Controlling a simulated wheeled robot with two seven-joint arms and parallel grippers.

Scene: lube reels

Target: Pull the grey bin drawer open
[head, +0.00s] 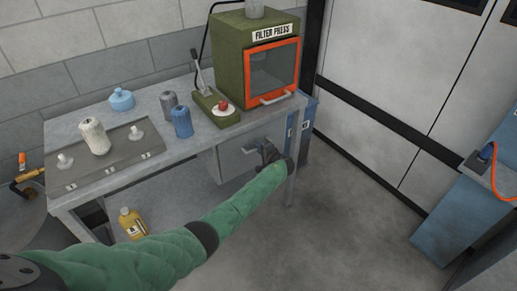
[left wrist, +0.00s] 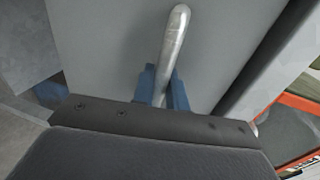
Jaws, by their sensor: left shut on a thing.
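The grey bin drawer (head: 236,163) hangs under the right end of the workbench, and its front faces the room. In the left wrist view the grey drawer front (left wrist: 105,45) fills much of the picture, with a pale metal bar handle (left wrist: 174,45) standing out from it. My left gripper (head: 266,152) is at the drawer front in the head view. Its blue fingers (left wrist: 163,88) are shut around the handle in the left wrist view. The arm hides part of the drawer front. I cannot tell how far the drawer is out. My right gripper is not in view.
A blue cabinet (head: 300,130) stands close to the right of the drawer. A yellow bottle (head: 132,223) is on the lower shelf. Floor in front is clear.

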